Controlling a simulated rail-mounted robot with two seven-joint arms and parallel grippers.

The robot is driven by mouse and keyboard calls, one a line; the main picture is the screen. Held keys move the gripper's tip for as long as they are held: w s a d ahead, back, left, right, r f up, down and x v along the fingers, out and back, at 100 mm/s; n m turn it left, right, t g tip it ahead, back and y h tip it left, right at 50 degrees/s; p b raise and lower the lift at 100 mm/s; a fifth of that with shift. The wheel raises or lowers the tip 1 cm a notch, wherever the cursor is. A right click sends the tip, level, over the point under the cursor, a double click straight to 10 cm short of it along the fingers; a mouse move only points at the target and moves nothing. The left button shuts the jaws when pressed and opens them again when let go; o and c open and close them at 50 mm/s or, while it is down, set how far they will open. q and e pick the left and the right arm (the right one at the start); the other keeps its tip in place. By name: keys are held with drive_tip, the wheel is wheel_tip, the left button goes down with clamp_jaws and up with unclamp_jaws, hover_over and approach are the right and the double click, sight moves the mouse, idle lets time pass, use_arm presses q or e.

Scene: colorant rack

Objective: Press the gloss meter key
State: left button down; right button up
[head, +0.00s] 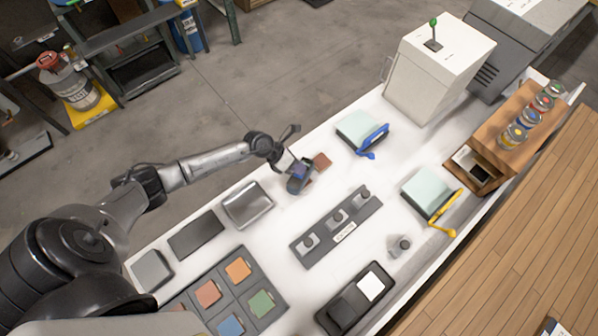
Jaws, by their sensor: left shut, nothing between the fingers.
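A small dark device with a bluish face, which looks like the gloss meter (299,176), stands on the white bench. It sits at the edge of a brown panel (322,161). Its key is too small to make out. My left gripper (287,143) is shut and empty. In the picture it is just above and left of the meter; I cannot tell whether it touches it. My right gripper is not in view.
A colour chip board (228,291) is in front.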

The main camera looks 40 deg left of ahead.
use_arm(q)
drive_tip(key=shift+r, duration=0.15)
wheel_tip(320, 180, up, 5)
drive_tip(key=p, duration=0.4)
idle(0.4)
idle(0.8)
